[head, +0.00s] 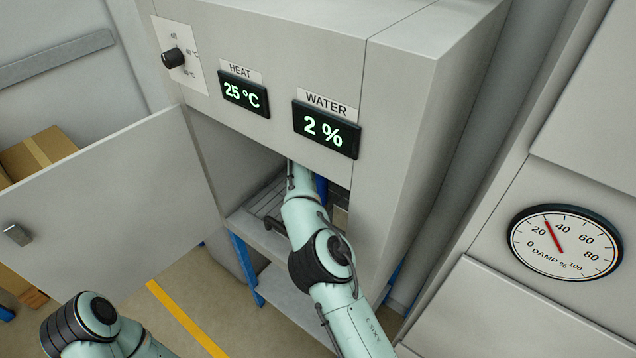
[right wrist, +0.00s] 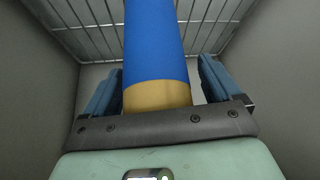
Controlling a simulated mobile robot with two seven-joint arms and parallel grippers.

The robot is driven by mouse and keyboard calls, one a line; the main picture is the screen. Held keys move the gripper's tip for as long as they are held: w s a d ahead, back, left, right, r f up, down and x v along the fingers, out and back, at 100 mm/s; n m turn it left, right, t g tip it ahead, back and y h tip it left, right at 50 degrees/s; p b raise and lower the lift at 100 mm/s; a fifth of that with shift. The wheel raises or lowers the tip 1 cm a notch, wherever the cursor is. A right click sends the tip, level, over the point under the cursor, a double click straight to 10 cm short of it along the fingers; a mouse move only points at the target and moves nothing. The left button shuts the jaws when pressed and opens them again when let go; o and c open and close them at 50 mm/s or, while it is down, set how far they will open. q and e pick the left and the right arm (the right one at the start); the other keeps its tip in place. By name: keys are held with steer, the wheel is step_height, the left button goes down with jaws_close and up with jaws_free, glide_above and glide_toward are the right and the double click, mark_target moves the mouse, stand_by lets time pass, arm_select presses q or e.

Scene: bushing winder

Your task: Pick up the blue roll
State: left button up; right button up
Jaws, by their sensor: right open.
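The blue roll (right wrist: 153,42) shows in the right wrist view as a blue cylinder with a tan-brown end band (right wrist: 157,95). It lies between the two blue fingers of my right gripper (right wrist: 158,78), with a visible gap on the right side and little or none on the left. The gripper is open. In the head view my right arm reaches into the open cabinet (head: 272,165), and its gripper is hidden inside. A sliver of blue (head: 321,188) shows beside the arm there; I cannot tell whether it is the roll. My left gripper is out of view.
A wire rack (right wrist: 88,13) spans the cabinet, with grey walls close on both sides. The cabinet door (head: 110,195) stands open to the left. A damp gauge (head: 565,241) is at right.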

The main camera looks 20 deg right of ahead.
steer(key=shift+s, duration=0.3)
steer(key=c, duration=0.4)
steer(key=shift+w, duration=0.25)
jaws_close()
steer(key=shift+s+d+r, duration=0.1)
steer(key=shift+r, duration=0.05)
